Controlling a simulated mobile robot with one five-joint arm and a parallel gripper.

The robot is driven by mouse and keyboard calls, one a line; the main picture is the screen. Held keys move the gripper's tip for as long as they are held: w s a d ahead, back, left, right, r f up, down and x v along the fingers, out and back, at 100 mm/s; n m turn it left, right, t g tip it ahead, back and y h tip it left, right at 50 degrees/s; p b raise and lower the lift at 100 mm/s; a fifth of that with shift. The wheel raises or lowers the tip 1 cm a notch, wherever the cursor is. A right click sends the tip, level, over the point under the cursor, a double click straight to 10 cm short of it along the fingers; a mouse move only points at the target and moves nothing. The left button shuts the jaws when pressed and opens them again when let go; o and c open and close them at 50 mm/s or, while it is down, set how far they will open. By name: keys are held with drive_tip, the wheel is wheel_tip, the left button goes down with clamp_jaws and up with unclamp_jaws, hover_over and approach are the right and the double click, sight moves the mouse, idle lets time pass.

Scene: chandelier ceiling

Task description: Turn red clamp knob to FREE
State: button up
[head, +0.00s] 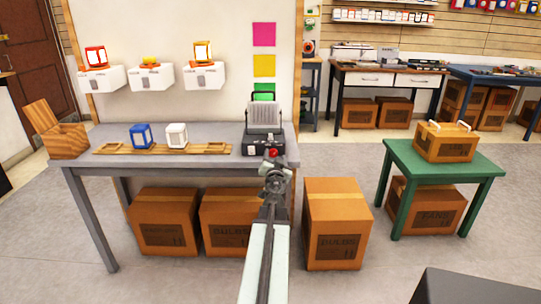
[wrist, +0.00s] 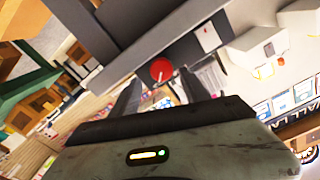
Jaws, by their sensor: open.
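The red clamp knob (head: 273,153) sits low on the front of a dark grey clamp device (head: 264,118) at the right end of the grey table. My gripper (head: 275,168) is just in front of and below the knob in the head view. In the wrist view my gripper (wrist: 159,80) is open, with a finger on either side of the knob and nothing held. Whether the fingertips reach around it is unclear. No FREE mark is legible.
The grey table (head: 90,160) also bears a wooden rail (head: 110,149), a blue lantern (head: 141,136), a white lantern (head: 176,135) and a wooden box (head: 68,141). Cardboard boxes (head: 335,215) stand below and beside it.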

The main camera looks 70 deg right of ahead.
drive_tip(key=shift+x, duration=0.85)
drive_tip(key=shift+w, duration=0.15)
drive_tip(key=shift+w+a, duration=0.1)
drive_tip(key=shift+w, duration=0.05)
clamp_jaws()
drive_tip(key=shift+w+d, duration=0.2)
drive_tip(key=shift+d, duration=0.05)
drive_tip(key=shift+a+f+n, duration=0.1)
drive_tip(key=shift+a+n, duration=0.2)
drive_tip(key=shift+n, duration=0.1)
drive_tip(key=n, duration=0.4)
drive_tip(key=shift+w, duration=0.1)
drive_tip(key=n, duration=0.7)
drive_tip(key=shift+w+a, duration=0.15)
drive_tip(key=shift+w, duration=0.05)
drive_tip(key=shift+n, duration=0.3)
